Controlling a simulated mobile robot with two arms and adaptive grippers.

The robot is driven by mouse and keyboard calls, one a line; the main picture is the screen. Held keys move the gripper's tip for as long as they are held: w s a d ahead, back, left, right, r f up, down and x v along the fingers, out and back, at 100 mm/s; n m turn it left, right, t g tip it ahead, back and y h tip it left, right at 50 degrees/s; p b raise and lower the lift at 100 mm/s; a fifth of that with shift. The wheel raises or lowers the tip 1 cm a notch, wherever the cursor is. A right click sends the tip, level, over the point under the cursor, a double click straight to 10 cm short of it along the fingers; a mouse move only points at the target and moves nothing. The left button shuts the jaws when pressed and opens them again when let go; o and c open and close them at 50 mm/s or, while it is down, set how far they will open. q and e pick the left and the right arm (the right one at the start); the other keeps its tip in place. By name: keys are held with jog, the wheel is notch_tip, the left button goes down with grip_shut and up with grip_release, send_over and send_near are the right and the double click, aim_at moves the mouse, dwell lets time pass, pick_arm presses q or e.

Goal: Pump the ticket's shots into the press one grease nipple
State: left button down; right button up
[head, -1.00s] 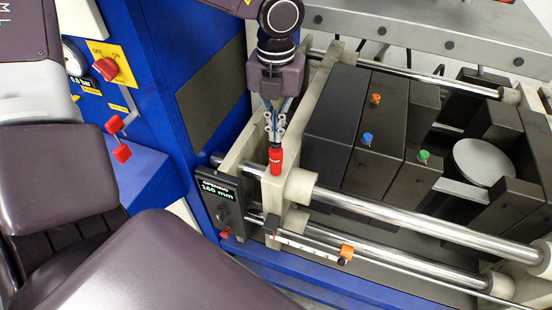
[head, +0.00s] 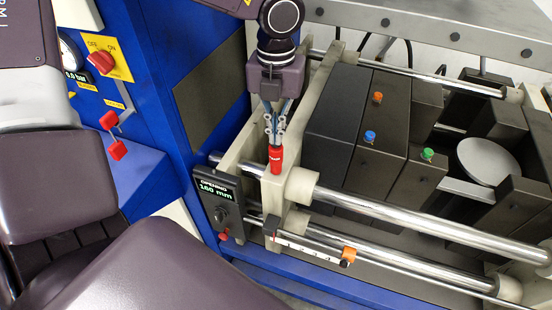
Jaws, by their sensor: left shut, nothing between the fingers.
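My left gripper (head: 274,127) hangs over the press's pale near-left plate, fingers pointing down and shut. A red cylindrical part (head: 275,160) with small lettering is right below the fingertips. I cannot tell whether they touch it. Several dark blocks stand inside the press. Three small coloured fittings sit on them: an orange one (head: 377,97), a blue one (head: 369,136) and a green one (head: 428,154). I cannot tell which of these is grease nipple one. No ticket can be made out. My right gripper is not in view.
Steel guide rods (head: 420,227) cross the press front. A black display box (head: 219,203) reads 160 mm. A red knob (head: 102,62) on a yellow plate and a red-handled lever (head: 116,150) are on the blue cabinet at left. A grey round disc (head: 487,158) sits right.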

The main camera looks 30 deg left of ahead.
pick_arm(q)
jog(key=shift+f, duration=0.35)
jog(key=shift+r, duration=1.2)
jog(key=shift+f, duration=0.2)
jog(key=shift+f+b, duration=0.95)
jog(key=shift+b, duration=0.4)
jog(key=shift+r, duration=0.2)
jog(key=shift+r+p, duration=0.35)
jog(key=shift+r, duration=0.6)
jog(key=shift+f, duration=0.15)
